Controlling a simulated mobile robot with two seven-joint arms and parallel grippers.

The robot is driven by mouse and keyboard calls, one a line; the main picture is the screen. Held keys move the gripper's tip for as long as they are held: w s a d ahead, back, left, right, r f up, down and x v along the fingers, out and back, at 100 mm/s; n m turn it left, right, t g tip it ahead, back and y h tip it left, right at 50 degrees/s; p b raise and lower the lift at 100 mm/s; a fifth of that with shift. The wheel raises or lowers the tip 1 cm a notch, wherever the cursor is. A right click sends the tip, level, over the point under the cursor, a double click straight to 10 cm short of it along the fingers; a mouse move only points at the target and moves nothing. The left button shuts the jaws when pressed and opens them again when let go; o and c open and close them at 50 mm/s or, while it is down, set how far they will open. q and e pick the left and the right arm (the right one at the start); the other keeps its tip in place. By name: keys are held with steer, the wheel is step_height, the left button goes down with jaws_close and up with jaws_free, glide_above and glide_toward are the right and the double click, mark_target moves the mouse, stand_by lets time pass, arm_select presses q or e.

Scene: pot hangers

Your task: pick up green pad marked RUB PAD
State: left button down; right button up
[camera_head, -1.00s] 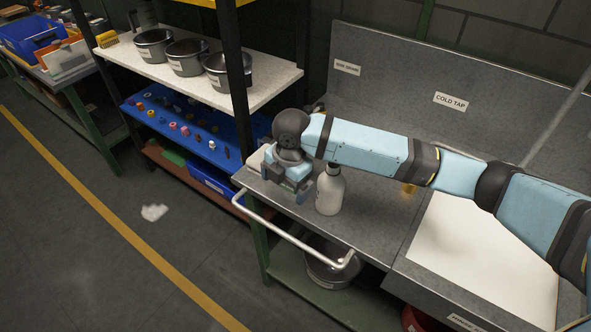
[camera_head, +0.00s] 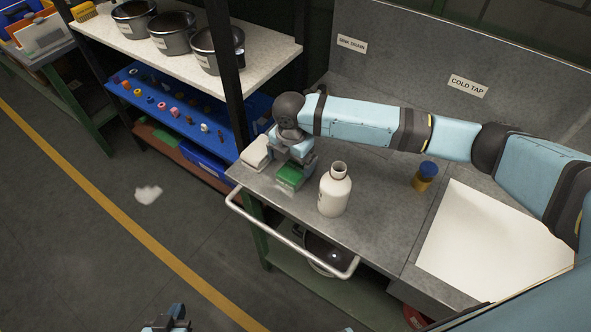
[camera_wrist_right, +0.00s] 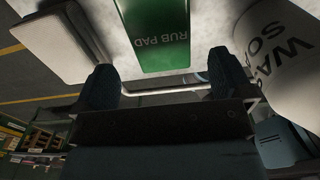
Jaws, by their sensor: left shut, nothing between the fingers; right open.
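The green pad (camera_head: 290,179) lies on the grey counter, partly hidden by my right gripper (camera_head: 297,165) above it. In the right wrist view the green pad (camera_wrist_right: 155,38) reads RUB PAD. There it shows ahead of the open, empty fingers of my right gripper (camera_wrist_right: 161,80), lined up with the gap between them; contact cannot be told. My left gripper (camera_head: 168,322) shows only in part at the bottom edge of the head view, shut and empty, far from the pad.
A white bottle (camera_head: 334,190) stands close right of the pad; a pale folded item (camera_head: 256,152) lies close left. A metal rail (camera_head: 285,236) runs along the counter's front. A blue-capped jar (camera_head: 425,176) and white board (camera_head: 495,235) are farther right. Shelves with pots stand left.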

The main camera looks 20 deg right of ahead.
mark_target(293, 170)
steer(key=f, duration=0.5)
steer(key=shift+d+f+p, duration=0.2)
steer(key=shift+f+p, duration=0.15)
steer(key=shift+f, duration=0.05)
steer(key=c, duration=1)
